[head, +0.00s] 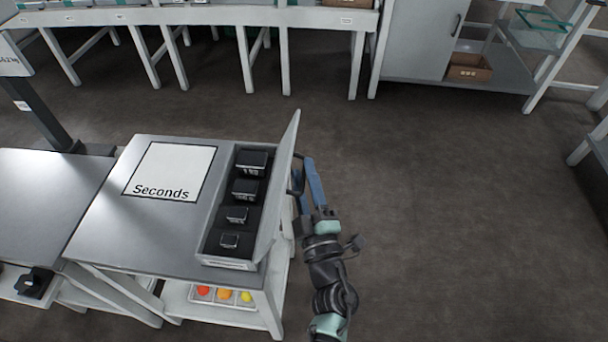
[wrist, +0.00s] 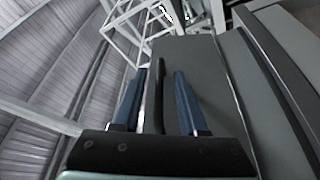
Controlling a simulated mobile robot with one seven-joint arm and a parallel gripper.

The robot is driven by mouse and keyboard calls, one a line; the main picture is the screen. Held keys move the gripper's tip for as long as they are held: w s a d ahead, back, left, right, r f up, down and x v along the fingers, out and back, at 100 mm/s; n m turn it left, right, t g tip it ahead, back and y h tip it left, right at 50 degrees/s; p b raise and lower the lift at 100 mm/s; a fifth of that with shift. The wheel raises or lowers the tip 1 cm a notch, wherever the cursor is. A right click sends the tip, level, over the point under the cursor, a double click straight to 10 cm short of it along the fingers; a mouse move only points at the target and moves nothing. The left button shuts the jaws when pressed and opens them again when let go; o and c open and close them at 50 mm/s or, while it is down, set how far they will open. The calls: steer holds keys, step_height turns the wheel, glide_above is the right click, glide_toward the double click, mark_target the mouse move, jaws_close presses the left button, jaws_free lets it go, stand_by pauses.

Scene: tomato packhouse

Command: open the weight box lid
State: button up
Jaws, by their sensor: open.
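The weight box (head: 228,263) sits on the right side of the grey table, with several black weights in a row inside. Its pale lid (head: 279,190) stands up along the box's right edge, near upright, leaving the inside uncovered. My gripper (head: 303,172) is at the outer, right side of the lid, with its blue fingers apart. In the wrist view the open fingers (wrist: 160,74) point along a grey panel that looks like the lid (wrist: 205,70). A dark upright strip, perhaps a handle (wrist: 159,100), shows between them; I cannot tell if they touch it.
A mat marked "Seconds" (head: 170,172) lies left of the box. A tray of coloured tomatoes (head: 224,294) is on the shelf below. A long white bench (head: 230,17) and a cabinet (head: 420,40) stand at the back. The floor to the right is clear.

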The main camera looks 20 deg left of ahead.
steer(key=shift+w+a+r, duration=0.1)
steer(key=shift+w, duration=0.05)
steer(key=shift+c, duration=0.2)
jaws_close()
stand_by(1.2)
